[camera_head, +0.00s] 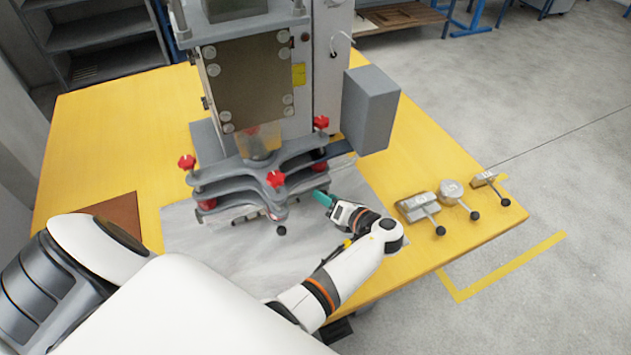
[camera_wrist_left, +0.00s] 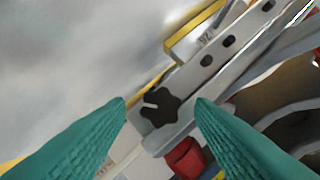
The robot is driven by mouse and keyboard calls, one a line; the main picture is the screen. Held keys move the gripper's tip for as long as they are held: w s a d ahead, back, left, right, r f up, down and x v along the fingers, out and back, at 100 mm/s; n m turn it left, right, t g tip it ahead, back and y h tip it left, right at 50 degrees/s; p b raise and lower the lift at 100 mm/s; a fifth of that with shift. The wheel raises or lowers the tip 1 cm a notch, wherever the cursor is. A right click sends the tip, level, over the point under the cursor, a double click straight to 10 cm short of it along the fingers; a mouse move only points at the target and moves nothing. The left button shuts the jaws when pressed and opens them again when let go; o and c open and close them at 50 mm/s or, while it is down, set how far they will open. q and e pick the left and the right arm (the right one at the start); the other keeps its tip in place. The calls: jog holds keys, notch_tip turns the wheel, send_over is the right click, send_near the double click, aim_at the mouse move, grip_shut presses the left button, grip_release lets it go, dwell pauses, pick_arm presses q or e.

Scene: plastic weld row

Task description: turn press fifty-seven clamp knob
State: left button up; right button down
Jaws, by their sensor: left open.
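My left gripper (camera_wrist_left: 162,102) is open, with one teal finger on each side of the knob in that view. I cannot tell whether either finger touches it. In the head view my left gripper (camera_head: 322,198) is beside the front right of the press's grey clamp frame (camera_head: 235,176). I cannot make out the black knob there. My right gripper is not in view.
The press (camera_head: 250,85) stands on a yellow table (camera_head: 110,115) and has several red star knobs (camera_head: 276,179). A grey box (camera_head: 370,108) juts from its right side. Small metal parts with ball-ended levers (camera_head: 420,207) lie at the right edge. A grey mat (camera_head: 200,235) lies in front.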

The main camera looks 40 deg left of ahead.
pick_arm(q)
jog(key=shift+a, duration=0.2)
jog(key=shift+d, duration=0.1)
jog(key=c, duration=1)
jog(key=shift+o, duration=0.2)
